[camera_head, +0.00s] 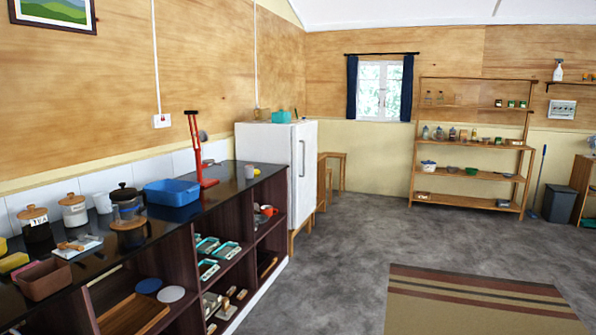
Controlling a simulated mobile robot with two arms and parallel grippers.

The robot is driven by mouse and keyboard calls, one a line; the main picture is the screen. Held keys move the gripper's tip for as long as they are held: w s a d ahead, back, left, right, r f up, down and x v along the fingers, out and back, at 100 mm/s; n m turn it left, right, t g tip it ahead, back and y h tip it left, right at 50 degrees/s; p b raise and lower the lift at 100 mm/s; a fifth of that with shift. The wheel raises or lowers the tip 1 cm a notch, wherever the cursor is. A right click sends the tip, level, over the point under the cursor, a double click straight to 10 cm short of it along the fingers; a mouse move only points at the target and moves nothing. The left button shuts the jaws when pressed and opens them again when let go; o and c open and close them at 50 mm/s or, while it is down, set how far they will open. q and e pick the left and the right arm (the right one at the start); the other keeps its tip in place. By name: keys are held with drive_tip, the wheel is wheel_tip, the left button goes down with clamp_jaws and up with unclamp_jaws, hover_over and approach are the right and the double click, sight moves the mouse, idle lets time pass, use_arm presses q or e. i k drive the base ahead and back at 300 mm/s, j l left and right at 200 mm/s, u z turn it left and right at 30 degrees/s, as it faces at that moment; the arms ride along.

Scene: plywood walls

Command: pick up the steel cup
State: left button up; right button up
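No cup in view can be made out for certain as steel. A white cup (103,203) stands on the same counter, farther left, by the canisters. Neither of my grippers is in view.
A red stand (196,150), a blue basin (172,192), a glass jar (126,204) and a brown bin (44,279) crowd the counter. The fridge (280,160) stands at its far end. The grey floor (335,260) is clear; a striped rug (480,310) lies right.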

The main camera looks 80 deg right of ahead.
sight(248, 170)
drive_tip(key=z, duration=2.45)
drive_tip(key=i+l+z, duration=0.1)
drive_tip(key=i+z, duration=0.35)
drive_tip(key=i, duration=1.85)
drive_tip(key=i+u, duration=0.1)
drive_tip(key=i, duration=0.6)
drive_tip(key=i+l+u, duration=0.1)
drive_tip(key=i, duration=0.6)
drive_tip(key=i+l+u, duration=0.1)
drive_tip(key=i, duration=0.6)
drive_tip(key=l, duration=0.1)
